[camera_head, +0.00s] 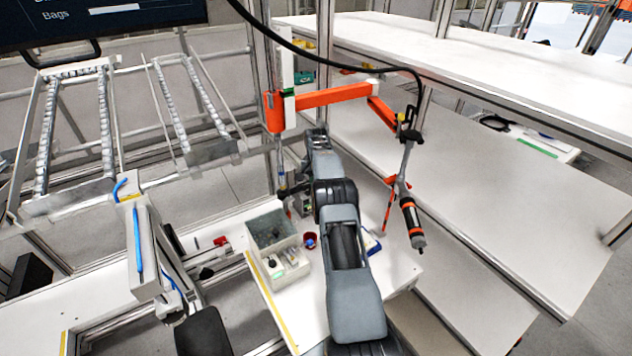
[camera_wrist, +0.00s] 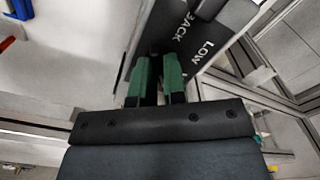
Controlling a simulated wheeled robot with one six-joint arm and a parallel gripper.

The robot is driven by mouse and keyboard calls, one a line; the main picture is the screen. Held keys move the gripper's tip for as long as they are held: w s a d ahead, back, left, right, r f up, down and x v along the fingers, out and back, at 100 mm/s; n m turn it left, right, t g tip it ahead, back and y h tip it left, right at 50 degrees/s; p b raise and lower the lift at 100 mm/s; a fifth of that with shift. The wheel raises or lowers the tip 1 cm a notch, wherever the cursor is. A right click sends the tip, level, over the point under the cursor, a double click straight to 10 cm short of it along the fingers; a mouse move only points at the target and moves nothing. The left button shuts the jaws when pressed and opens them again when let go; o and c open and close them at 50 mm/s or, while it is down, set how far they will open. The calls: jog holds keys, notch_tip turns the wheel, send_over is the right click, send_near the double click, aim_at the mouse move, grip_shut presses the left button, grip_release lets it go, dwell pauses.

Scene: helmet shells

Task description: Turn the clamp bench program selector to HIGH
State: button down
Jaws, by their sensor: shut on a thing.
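In the wrist view a dark panel (camera_wrist: 190,48) carries white lettering that reads BACK and LOW; no HIGH marking shows. My gripper (camera_wrist: 158,62) has green-faced fingers that reach to the panel's left part, close beside the lettering. The fingers are shut on a dark thing between their tips, which I take to be the program selector. It is mostly hidden by the fingers, so its pointing direction cannot be told. In the head view my arm reaches over the bench and hides most of this spot.
The white bench (camera_head: 305,310) holds a grey bin (camera_head: 272,232) and a small red cup (camera_head: 310,240). An orange arm (camera_head: 330,96) stands behind, with a hanging tool (camera_head: 411,222) to the right of my arm. White shelves (camera_head: 500,180) lie at right.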

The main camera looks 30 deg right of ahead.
jog(key=shift+m, duration=0.7)
jog(key=c, duration=1.2)
grip_release()
jog(key=shift+a, duration=0.1)
jog(key=shift+r, duration=3.75)
